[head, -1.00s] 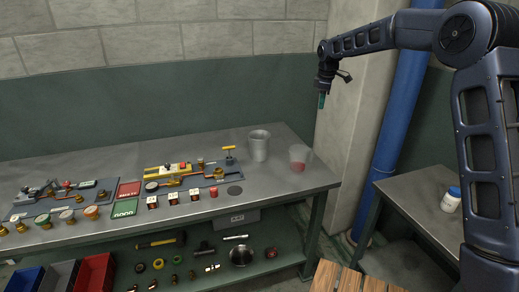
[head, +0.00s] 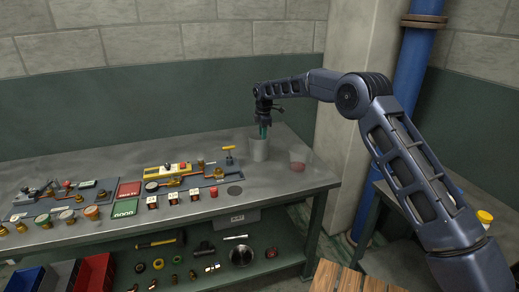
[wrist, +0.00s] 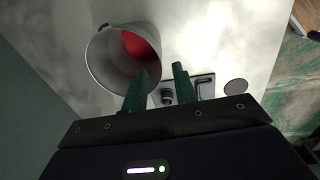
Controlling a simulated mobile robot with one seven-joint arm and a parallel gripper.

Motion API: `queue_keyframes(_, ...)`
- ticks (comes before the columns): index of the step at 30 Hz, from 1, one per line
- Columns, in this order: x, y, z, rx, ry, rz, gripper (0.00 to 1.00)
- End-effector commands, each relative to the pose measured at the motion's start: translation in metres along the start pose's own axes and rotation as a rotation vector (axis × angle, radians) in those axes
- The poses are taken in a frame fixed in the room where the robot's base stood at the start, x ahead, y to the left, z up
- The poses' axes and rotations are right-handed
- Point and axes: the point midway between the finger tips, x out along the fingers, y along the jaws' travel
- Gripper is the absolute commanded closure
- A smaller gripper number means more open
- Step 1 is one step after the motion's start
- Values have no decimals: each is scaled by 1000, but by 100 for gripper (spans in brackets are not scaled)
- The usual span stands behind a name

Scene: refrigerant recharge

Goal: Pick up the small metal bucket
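The small metal bucket (head: 259,150) stands upright on the workbench near its right end. In the wrist view the bucket (wrist: 102,66) is at upper left, its mouth toward the camera and something red visible inside. My gripper (head: 264,133) points down at the bucket's top. In the wrist view my gripper (wrist: 163,68) is open with a clear gap between two green fingers. The left finger overlaps the bucket's rim and opening; the right finger is outside the rim. Nothing is held. Whether a finger touches the bucket cannot be told.
A dark disc (head: 235,190) lies in front. A blue pipe (head: 397,110) stands at right.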

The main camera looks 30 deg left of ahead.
Motion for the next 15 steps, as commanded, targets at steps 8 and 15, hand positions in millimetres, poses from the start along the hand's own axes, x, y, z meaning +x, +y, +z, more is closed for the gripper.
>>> queue_keyframes(8,39,-1,1,2,-1,-3,72)
queue_keyframes(15,54,-1,1,2,0,-2,72)
